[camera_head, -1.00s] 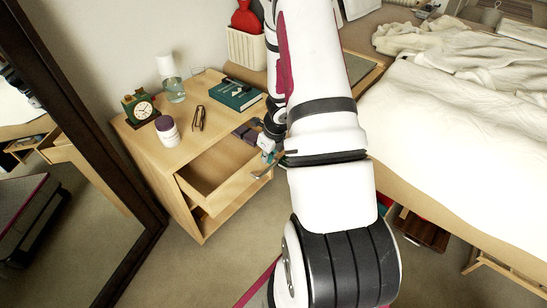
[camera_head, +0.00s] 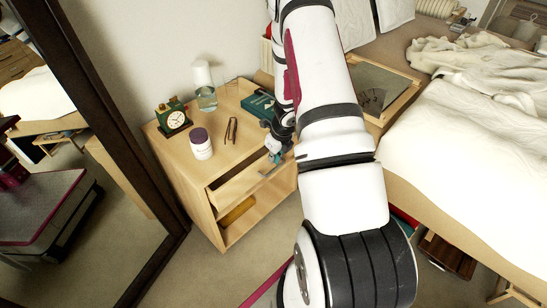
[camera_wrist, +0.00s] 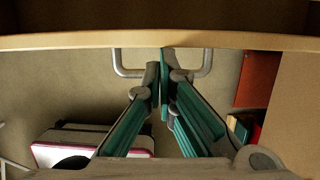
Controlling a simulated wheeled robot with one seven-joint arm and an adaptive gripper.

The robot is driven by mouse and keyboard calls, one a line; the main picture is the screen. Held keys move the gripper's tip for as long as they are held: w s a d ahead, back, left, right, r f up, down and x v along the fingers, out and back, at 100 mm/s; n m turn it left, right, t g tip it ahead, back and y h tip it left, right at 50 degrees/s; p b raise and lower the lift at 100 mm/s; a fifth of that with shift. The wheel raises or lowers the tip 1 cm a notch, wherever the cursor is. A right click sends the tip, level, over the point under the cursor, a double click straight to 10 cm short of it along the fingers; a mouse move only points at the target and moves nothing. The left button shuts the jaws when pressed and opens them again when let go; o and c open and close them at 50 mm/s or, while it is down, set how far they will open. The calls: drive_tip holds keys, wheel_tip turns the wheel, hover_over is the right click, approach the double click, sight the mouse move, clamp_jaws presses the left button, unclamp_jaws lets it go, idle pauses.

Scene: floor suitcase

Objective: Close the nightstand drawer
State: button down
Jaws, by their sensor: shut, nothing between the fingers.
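The light-wood nightstand (camera_head: 208,200) stands left of my arm. Its upper drawer (camera_head: 243,184) is still partly out, with a narrow dark gap behind its front. My gripper (camera_head: 275,150) is at the drawer front, partly hidden by my arm in the head view. In the wrist view the drawer's front edge (camera_wrist: 80,42) crosses the top, and a metal bar handle (camera_wrist: 127,70) is below it. My gripper (camera_wrist: 163,70) is shut and empty, its fingertips against or very near the drawer front, between the handle's two ends.
On the nightstand top are a clock (camera_head: 174,118), a white jar with a purple lid (camera_head: 201,145), a glass carafe (camera_head: 206,97), glasses (camera_head: 231,130) and a green book (camera_head: 258,104). A mirror frame (camera_head: 125,130) is at left, a bed (camera_head: 450,150) at right.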

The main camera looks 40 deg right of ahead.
drive_tip(key=shift+r, duration=0.1)
drive_tip(key=v, duration=1.1)
drive_tip(key=s+d+f+t+b, duration=0.2)
drive_tip(key=s+d+b, duration=0.3)
drive_tip(key=d, duration=0.8)
drive_tip(key=w+f+b, duration=0.3)
drive_tip(key=w+f, duration=0.4)
drive_tip(key=f, duration=0.2)
drive_tip(key=shift+w+a+b, duration=0.15)
drive_tip(key=shift+w+b, duration=0.05)
drive_tip(key=shift+b, duration=0.15)
drive_tip(key=shift+f, duration=0.1)
